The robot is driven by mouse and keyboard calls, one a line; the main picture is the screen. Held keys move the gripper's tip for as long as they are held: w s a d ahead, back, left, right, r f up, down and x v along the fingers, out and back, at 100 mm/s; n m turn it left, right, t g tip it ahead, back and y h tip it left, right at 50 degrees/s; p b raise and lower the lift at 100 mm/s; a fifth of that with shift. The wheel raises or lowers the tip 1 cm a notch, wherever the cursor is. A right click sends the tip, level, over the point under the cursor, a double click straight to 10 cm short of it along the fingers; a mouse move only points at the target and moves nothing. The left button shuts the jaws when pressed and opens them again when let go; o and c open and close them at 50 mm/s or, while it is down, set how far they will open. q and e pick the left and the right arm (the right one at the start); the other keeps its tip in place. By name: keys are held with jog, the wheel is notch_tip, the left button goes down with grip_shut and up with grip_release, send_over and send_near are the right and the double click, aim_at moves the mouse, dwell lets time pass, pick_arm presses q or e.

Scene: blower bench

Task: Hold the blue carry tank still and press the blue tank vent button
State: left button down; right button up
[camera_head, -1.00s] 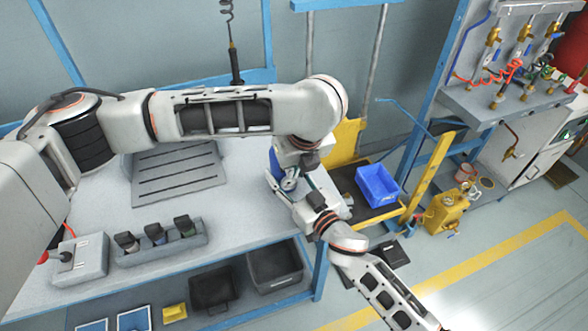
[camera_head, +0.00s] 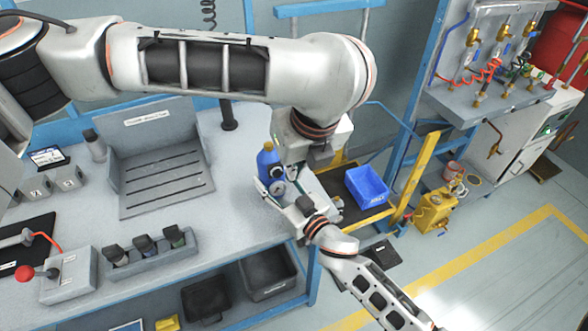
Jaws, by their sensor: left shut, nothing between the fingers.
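The blue carry tank (camera_head: 268,160) stands upright near the right edge of the bench. My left gripper (camera_head: 308,162) points down close beside the tank's right side. It is shut and empty, and its fingertips are hard to make out. My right gripper (camera_head: 277,192) reaches in from the lower right at the tank's lower front. Its fingers partly hide the tank, and I cannot tell whether they close on it. I cannot make out the vent button.
A slotted grey stand (camera_head: 165,180) and a rack with several dark-capped bottles (camera_head: 150,248) are on the bench. A control box with a red knob (camera_head: 68,275) is at the left. A blue bin (camera_head: 367,187) and a yellow can (camera_head: 433,211) are to the right.

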jog(key=shift+d+f, duration=0.1)
jog(key=shift+f, duration=0.3)
jog(key=o, duration=1.6)
jog(key=shift+o, duration=0.2)
jog(key=shift+r, duration=0.15)
